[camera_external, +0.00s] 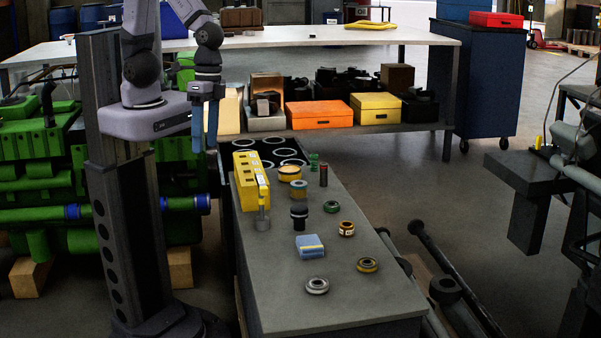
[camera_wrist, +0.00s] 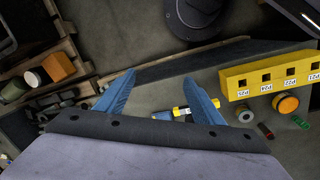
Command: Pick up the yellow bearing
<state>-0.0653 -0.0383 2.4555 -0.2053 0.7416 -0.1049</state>
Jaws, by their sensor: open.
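A flat yellow-rimmed bearing (camera_external: 367,265) lies on the grey bench near its right edge, towards the front. A smaller orange-yellow ring (camera_external: 346,229) lies behind it, also by the right edge. My gripper (camera_external: 205,125) hangs beyond the bench's left edge, to the left of the yellow block and well away from the bearing. In the wrist view my two blue fingers (camera_wrist: 159,76) are spread wide, with nothing held between them. I cannot make out the yellow-rimmed bearing in the wrist view.
A tall yellow block with holes (camera_external: 249,181) stands at the bench's left edge, nearest my gripper. A silver ring (camera_external: 317,286), a blue-and-yellow box (camera_external: 309,246), a green ring (camera_external: 331,207) and a dark cylinder (camera_external: 299,216) lie around. The bench's front is clear.

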